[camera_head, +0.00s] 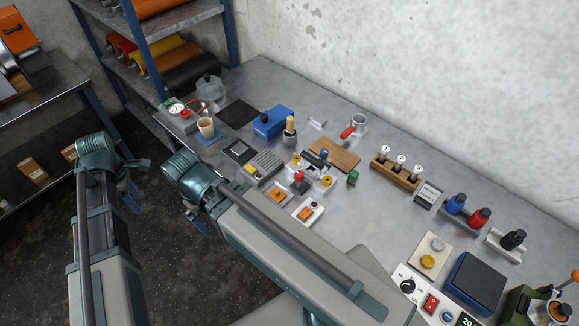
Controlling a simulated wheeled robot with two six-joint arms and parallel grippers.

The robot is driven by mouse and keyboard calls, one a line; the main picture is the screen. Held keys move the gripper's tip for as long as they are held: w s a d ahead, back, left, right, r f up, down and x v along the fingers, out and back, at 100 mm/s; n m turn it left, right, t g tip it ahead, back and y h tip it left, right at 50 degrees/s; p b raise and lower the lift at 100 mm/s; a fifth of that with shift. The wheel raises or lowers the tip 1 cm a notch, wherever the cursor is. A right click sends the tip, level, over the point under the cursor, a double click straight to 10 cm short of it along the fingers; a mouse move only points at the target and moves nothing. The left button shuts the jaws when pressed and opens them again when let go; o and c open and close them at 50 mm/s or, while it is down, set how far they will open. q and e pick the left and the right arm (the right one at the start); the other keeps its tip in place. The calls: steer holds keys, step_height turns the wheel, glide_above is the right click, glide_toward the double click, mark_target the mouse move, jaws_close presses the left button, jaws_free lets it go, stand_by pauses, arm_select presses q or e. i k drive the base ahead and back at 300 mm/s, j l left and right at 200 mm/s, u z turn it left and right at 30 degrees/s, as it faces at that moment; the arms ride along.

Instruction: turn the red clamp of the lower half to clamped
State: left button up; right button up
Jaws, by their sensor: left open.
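A small red knob (299,175) stands upright on a pale base in the middle of the bench; it may be the red clamp, but the parts are too small to tell clamp position or which half. Yellow-capped pieces (326,181) sit beside it. My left gripper (141,164) is open and empty, over the floor left of the bench and well away from the knob. My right gripper (198,226) is at the bench's near left edge, apart from the knob, with its fingers mostly hidden by its wrist.
The grey bench (385,210) runs along the wall. Near the middle lie a wooden board (338,155), a red-handled tool (348,132) and orange-topped blocks (277,195). A blue box (273,120) and a paper cup (206,126) stand farther left. My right forearm covers the bench's front edge.

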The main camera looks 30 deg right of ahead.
mark_target(299, 176)
steer(key=i+j+z, duration=0.1)
steer(key=z, duration=1.6)
